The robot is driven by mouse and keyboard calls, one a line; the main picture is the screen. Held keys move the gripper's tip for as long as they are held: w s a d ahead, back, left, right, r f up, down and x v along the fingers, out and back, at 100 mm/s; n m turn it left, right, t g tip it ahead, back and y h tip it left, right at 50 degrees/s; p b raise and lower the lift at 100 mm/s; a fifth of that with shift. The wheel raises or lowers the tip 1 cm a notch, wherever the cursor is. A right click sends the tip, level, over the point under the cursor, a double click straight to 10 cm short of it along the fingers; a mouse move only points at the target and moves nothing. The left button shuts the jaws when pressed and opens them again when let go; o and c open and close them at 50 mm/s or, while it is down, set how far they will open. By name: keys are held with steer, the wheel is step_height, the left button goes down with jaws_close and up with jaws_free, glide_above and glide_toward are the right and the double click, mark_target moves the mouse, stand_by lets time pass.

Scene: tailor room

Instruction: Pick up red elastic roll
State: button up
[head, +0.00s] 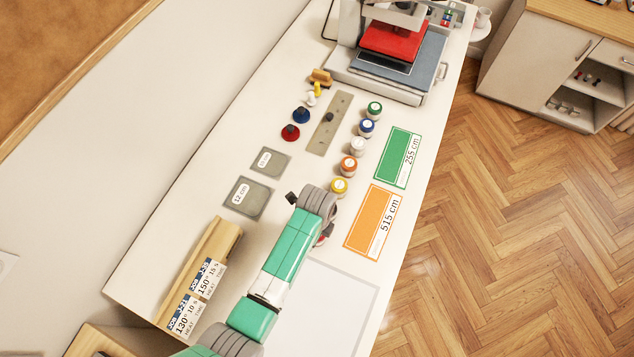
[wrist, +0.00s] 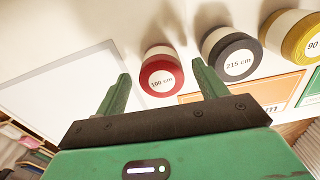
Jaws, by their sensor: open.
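The red elastic roll (wrist: 160,76), labelled 180 cm, stands on the white table in the wrist view. My gripper (wrist: 162,71) is open, with the roll showing between its two green fingers and beyond their tips. The roll looks untouched; the remaining distance is hard to judge. In the head view a red part of the roll (head: 327,232) seems to show beside my wrist, and my arm hides the rest. My fingers are not clearly visible there.
A dark roll (wrist: 232,54) labelled 215 cm stands close to the right, then a yellow roll (wrist: 300,38). Several rolls continue in a row in the head view, beside orange (head: 372,222) and green (head: 398,158) cards. A pale sheet (head: 325,310) lies in front.

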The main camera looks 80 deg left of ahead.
step_height(320, 180, down, 3)
steer(key=shift+r, duration=0.2)
steer(key=shift+c, duration=0.2)
steer(key=c, duration=1)
steer(key=shift+r, duration=0.1)
